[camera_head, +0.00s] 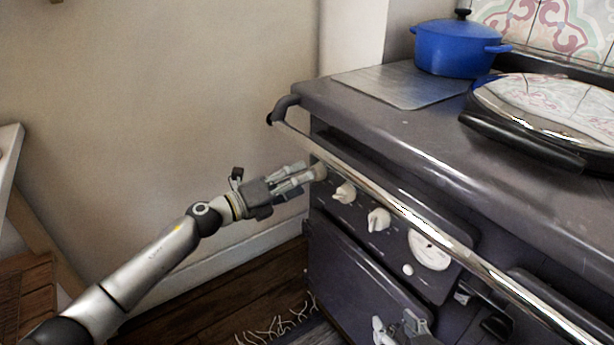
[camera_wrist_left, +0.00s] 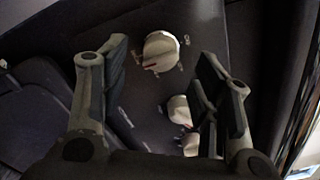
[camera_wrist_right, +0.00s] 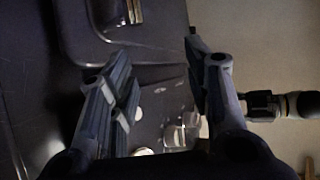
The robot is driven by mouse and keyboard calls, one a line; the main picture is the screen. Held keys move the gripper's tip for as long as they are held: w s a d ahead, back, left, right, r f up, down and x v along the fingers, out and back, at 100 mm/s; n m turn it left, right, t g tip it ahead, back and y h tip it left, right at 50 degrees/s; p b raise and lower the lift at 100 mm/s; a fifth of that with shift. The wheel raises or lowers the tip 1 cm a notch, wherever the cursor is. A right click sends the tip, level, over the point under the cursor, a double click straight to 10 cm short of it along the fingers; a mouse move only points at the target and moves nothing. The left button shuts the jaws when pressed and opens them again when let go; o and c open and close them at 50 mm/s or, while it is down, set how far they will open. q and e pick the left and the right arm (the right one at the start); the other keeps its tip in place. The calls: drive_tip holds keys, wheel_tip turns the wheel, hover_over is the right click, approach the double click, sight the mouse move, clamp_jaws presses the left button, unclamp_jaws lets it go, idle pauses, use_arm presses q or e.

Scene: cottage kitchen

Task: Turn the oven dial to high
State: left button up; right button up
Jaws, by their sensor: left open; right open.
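The oven (camera_head: 360,270) has a dark front panel with a row of cream dials: one at the far left (camera_head: 319,172), a second (camera_head: 344,193) and a third (camera_head: 379,220). My left gripper (camera_head: 305,178) is open at the far-left dial and partly covers it. In the left wrist view a cream dial with a red mark (camera_wrist_left: 161,50) lies between and beyond the open fingers; contact cannot be told. My right gripper (camera_head: 402,330) is open and empty, low before the oven front. Its wrist view shows dials (camera_wrist_right: 173,136) beyond the fingers, partly hidden.
A shiny rail (camera_head: 400,208) runs along the oven front above the dials. A round white gauge (camera_head: 430,250) sits right of them. A blue pot (camera_head: 455,48) and a domed lid (camera_head: 550,105) are on top. The wall (camera_head: 180,110) stands behind my left arm.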

use_arm(q)
drive_tip(key=shift+v, duration=1.75)
